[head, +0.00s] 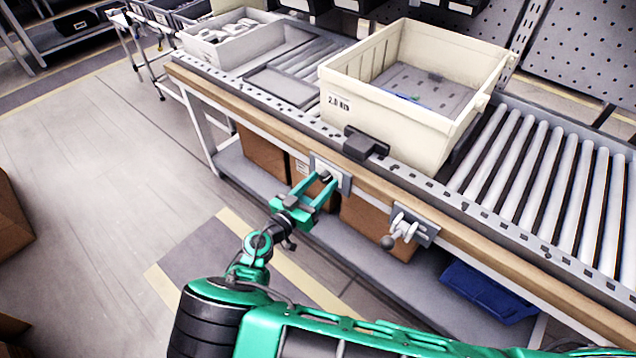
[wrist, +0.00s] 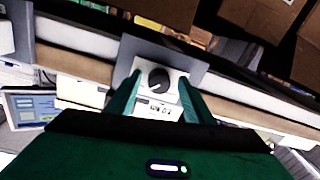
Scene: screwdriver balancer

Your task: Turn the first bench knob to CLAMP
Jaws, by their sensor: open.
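A bench knob, dark and round on a white block with a grey backing plate, shows between my fingers in the wrist view (wrist: 159,80). Small lettering sits beside it, too blurred to read. In the head view its plate (head: 344,182) is on the bench's front edge, partly hidden by my gripper. My green gripper (head: 322,188) is open, its fingers pointing at the knob, one on each side. I cannot tell whether they touch it. A second fixture (head: 408,230), with a grey ball-ended lever, is on the front edge further right.
A cream bin (head: 335,128) labelled 2.0 kg stands on the roller conveyor (head: 540,165), with a dark block (head: 366,144) before it. A grey tray (head: 222,52) with white parts is at the back left. Cardboard boxes and a blue bin (head: 488,292) sit on the lower shelf.

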